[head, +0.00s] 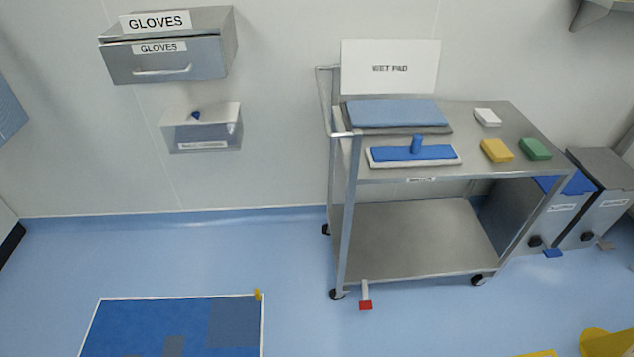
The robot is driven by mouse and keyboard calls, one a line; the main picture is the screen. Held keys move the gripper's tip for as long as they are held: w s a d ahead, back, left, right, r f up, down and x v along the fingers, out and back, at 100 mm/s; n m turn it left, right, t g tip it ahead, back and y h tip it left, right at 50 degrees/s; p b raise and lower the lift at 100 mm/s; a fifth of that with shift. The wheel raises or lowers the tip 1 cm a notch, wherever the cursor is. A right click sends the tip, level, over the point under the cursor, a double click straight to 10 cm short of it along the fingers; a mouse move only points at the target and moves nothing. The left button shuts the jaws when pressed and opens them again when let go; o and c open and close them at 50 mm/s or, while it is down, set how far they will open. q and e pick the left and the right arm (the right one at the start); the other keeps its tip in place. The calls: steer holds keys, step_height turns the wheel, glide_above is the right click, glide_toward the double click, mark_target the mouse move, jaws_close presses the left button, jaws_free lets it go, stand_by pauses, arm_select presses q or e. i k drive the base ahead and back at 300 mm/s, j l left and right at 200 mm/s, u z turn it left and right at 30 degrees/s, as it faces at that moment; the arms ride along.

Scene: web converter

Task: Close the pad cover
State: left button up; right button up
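The white cover panel marked WET PAD (390,67) stands upright behind the blue pad stack (396,113) on the steel cart's top. The panel looks like a raised lid, and the pad stack lies uncovered in front of it. The pad stack rests on a thin grey tray or base (437,129). Whether a hinge joins panel and base is too small to tell. Neither of my grippers is in view.
The steel cart (420,240) also holds a blue-and-white mop head (378,157) and white, yellow and green blocks (535,149). Bins (602,205) stand to its right. A gloves drawer (165,62) hangs on the wall. The floor left of the cart is clear around a blue mat (180,322).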

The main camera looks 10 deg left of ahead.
mark_target(369, 66)
steer(key=j, duration=0.3)
steer(key=k+j+z, duration=0.15)
steer(key=j+u, duration=0.1)
steer(key=u, duration=0.6)
steer(key=i+l+u, duration=0.1)
steer(key=l+u, duration=0.35)
steer(key=l, duration=0.15)
steer(key=l+u, duration=0.95)
steer(key=l, duration=0.25)
steer(key=k, duration=0.05)
